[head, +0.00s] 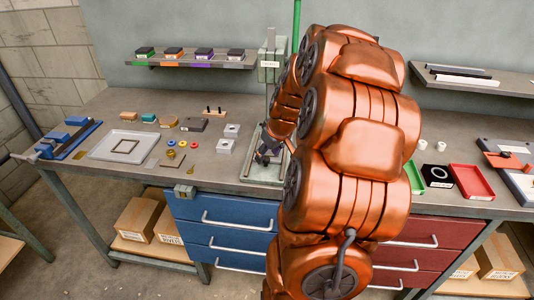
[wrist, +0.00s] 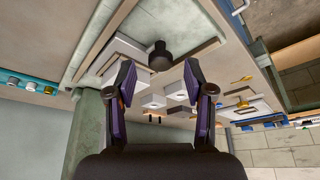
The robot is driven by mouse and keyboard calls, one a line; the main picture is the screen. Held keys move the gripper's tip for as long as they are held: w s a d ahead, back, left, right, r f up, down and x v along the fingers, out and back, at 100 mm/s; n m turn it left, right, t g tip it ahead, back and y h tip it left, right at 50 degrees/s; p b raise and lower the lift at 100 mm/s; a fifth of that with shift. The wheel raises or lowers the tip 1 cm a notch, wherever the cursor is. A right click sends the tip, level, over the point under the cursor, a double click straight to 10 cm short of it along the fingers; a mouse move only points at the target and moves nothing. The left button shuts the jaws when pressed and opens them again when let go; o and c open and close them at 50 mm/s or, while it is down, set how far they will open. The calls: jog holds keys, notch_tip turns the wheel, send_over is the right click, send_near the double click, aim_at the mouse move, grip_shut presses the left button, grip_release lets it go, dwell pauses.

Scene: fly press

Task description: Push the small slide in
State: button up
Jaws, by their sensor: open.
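My gripper (wrist: 158,75) is open in the wrist view, its two purple-padded fingers apart with nothing held between them. A dark round knob-like part (wrist: 160,56) shows just beyond the gap between the fingertips. It stands over a pale plate (wrist: 126,52) with raised edges, partly hidden by the left finger. In the head view my gripper (head: 266,150) is low over the press base (head: 252,172) at the bench's middle. My copper arm hides much of the press. I cannot make out clearly which part is the small slide, nor whether a finger touches it.
Left of the press lie pale square blocks (head: 225,146), coloured rings and a grey tray (head: 95,146). Right of my arm are a green tray (head: 437,176) and a red tray (head: 472,181). A shelf (head: 190,60) holds several small boxes. Blue drawers (head: 222,210) are below.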

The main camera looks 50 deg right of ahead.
jog(key=shift+x, duration=0.75)
grip_shut()
